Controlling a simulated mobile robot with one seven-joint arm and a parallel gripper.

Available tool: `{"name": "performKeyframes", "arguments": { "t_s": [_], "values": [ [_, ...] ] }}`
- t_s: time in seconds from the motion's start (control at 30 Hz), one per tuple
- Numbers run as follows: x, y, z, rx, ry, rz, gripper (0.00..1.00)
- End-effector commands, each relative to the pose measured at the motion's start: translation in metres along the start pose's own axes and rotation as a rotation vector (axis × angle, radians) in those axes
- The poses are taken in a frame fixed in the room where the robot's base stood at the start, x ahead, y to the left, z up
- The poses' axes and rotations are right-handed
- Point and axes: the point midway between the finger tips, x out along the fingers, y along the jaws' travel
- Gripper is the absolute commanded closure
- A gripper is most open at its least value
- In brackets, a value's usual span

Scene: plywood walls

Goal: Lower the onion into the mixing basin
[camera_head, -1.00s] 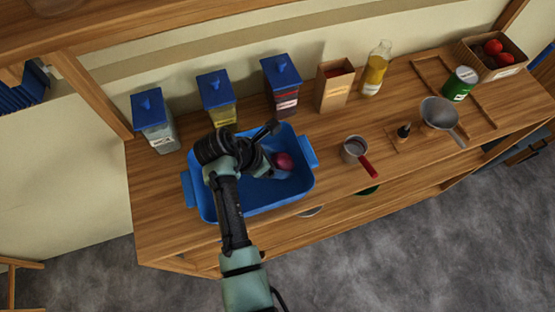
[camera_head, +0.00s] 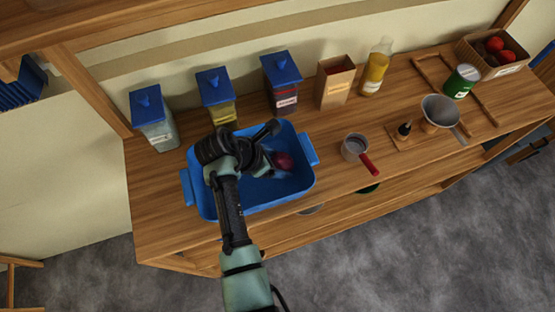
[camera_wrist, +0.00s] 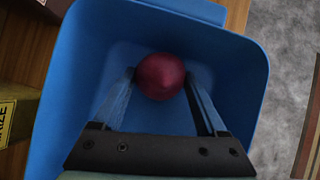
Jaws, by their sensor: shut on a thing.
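The onion (camera_head: 282,161) is round and dark red. In the wrist view the onion (camera_wrist: 160,76) sits between the two fingertips of my gripper (camera_wrist: 160,80), which is shut on it. The mixing basin (camera_head: 262,194) is a blue rectangular tub with side handles on the wooden counter. In the wrist view the basin (camera_wrist: 52,118) surrounds the onion and fingers on the sides. The onion is over or inside the basin's right part; I cannot tell whether it touches the floor. My arm hides part of the basin's left side in the head view.
Blue-lidded canisters (camera_head: 217,97) stand behind the basin, with a cardboard box (camera_head: 334,88) and an oil bottle (camera_head: 376,70) to their right. A saucepan (camera_head: 355,147) with a red handle stands right of the basin. The counter's left end (camera_head: 155,205) is clear.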

Motion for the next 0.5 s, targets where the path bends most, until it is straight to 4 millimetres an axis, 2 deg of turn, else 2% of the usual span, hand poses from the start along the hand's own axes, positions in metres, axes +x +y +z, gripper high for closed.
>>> {"name": "performKeyframes", "arguments": {
  "t_s": [0.23, 0.27, 0.4, 0.5],
  "values": [
    [-0.0004, 0.0002, 0.0003, 0.000, -0.001, 0.001, 0.86],
    [-0.0004, 0.0002, 0.0004, 0.000, -0.001, 0.001, 0.21],
    [-0.0003, 0.0002, 0.0003, 0.000, 0.000, 0.001, 0.00],
    [-0.0003, 0.0002, 0.0003, 0.000, 0.000, 0.000, 0.00]
  ]
}}
